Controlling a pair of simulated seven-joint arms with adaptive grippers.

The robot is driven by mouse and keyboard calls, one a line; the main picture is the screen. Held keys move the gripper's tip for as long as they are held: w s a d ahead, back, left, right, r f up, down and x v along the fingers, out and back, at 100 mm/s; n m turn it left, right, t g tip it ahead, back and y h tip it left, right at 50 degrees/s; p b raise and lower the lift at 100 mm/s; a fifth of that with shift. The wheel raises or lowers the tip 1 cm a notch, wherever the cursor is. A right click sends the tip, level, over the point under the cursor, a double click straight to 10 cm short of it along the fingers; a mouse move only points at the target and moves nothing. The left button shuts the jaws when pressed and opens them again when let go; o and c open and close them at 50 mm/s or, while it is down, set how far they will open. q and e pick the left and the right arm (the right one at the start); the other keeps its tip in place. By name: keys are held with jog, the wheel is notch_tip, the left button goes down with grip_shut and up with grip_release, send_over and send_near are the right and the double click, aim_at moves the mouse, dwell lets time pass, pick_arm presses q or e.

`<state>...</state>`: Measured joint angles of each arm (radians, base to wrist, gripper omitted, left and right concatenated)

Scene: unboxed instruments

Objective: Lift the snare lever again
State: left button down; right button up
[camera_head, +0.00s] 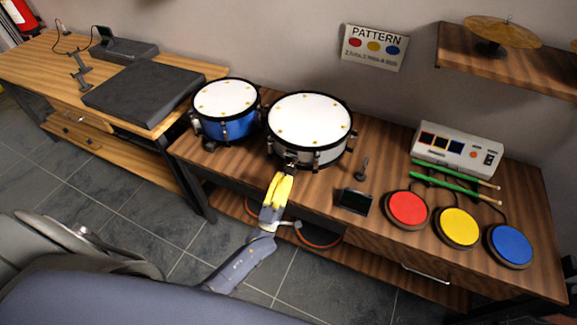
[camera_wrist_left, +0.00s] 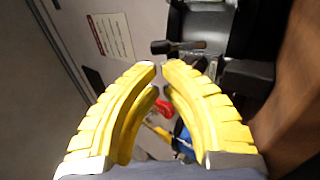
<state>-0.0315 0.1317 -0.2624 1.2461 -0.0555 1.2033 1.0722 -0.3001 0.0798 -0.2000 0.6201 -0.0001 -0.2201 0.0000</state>
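The snare drum (camera_head: 310,115), with a white head, black rims and a grey shell, stands on the wooden table. A small dark lever-like part (camera_wrist_left: 178,47) shows just beyond my fingertips in the left wrist view. I take it for the snare lever; its position, up or down, is hard to tell. My left gripper (camera_head: 290,172), with yellow fingers, is at the front side of the snare drum, below its rim. In the left wrist view its fingertips (camera_wrist_left: 159,68) almost meet, with a narrow gap and nothing seen between them. My right gripper is out of view.
A blue drum (camera_head: 226,108) stands left of the snare drum. On the right are a small dark screen (camera_head: 354,201), a white control box (camera_head: 457,149), green sticks (camera_head: 455,183) and red (camera_head: 408,208), yellow (camera_head: 458,227) and blue (camera_head: 511,245) pads.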

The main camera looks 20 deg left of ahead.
aim_at(297, 160)
pick_arm(q)
jog(key=shift+x, duration=2.1)
jog(key=shift+w+r+g, duration=0.25)
jog(key=shift+r+g, duration=0.2)
jog(key=shift+g, duration=0.35)
jog(key=shift+r+x, duration=0.25)
jog(key=shift+x, duration=1.25)
jog(key=shift+w+r, duration=0.1)
jog(key=shift+r, duration=0.05)
